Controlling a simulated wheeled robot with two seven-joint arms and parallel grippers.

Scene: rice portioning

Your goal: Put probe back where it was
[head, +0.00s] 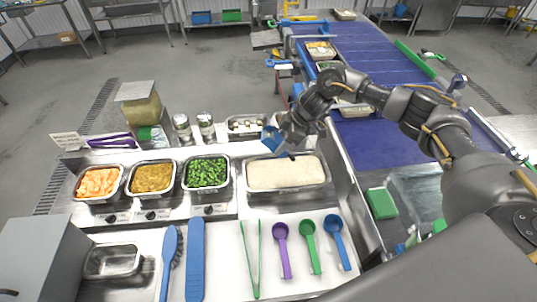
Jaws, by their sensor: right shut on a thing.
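My right gripper (287,141) reaches in from the right and hangs above the back edge of the rice pan (250,188). It is shut on a small blue thing (271,139), which looks like the probe; its shape is partly hidden by the fingers. A small dark tip shows below the gripper, over the rice. I cannot tell whether it touches the rice. My left gripper is not in view.
Pans of orange food (97,183), yellow food (152,178) and green food (206,173) stand left of the rice. Two shakers (205,125) stand behind. Purple, green (309,243) and blue scoops lie in front with tongs. A blue conveyor (375,65) runs at right.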

